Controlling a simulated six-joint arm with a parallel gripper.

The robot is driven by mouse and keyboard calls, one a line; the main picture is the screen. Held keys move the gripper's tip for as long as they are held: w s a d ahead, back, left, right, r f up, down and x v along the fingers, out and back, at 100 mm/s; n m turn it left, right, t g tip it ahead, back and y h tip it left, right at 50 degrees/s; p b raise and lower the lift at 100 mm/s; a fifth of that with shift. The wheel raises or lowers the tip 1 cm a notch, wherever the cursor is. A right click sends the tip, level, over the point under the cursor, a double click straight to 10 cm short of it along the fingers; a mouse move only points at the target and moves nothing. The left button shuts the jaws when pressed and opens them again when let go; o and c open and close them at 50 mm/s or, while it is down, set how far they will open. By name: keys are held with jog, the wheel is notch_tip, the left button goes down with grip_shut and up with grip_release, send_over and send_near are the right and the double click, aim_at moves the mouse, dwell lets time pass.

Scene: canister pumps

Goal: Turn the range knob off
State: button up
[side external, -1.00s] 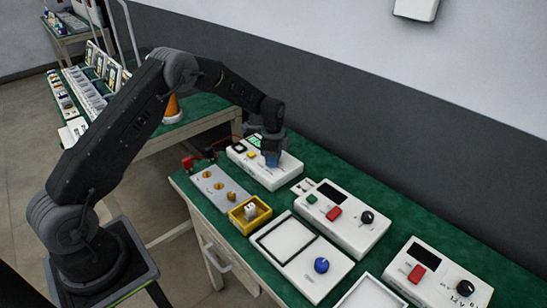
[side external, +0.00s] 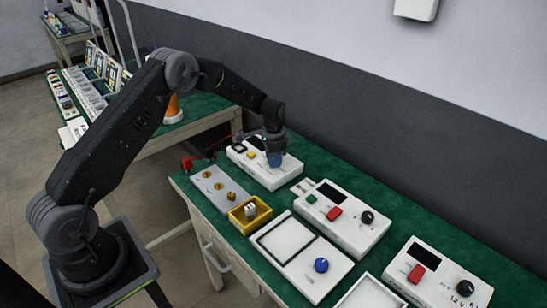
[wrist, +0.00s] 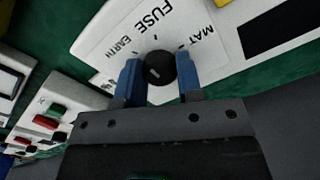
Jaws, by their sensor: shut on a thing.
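The range knob (wrist: 159,68) is a round black knob with a small pale mark, on a white meter face lettered FUSE, EARTH and MAT. My gripper (wrist: 158,76) has its two blue fingers on either side of the knob, shut on it. In the side view the white meter (side external: 262,172) stands at the far end of the green bench. My gripper (side external: 274,159) reaches down onto its right part there and hides the knob.
A grey plate with brass sockets (side external: 218,187) and a yellow tray (side external: 250,214) lie in front of the meter. A white unit with a black knob (side external: 342,218) stands to its right. A white panel with a blue knob (side external: 308,260) is nearer. A dark wall runs behind the bench.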

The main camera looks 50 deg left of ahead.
jog(key=n, duration=0.4)
jog(key=shift+n, duration=0.3)
jog(key=n, duration=0.4)
jog(key=shift+n, duration=0.3)
jog(key=n, duration=0.4)
jog(key=shift+n, duration=2.4)
jog(key=o, duration=0.9)
jog(key=shift+r, duration=0.1)
jog(key=r, duration=1.3)
jog(key=shift+w+r, duration=0.2)
jog(key=shift+r, duration=0.15)
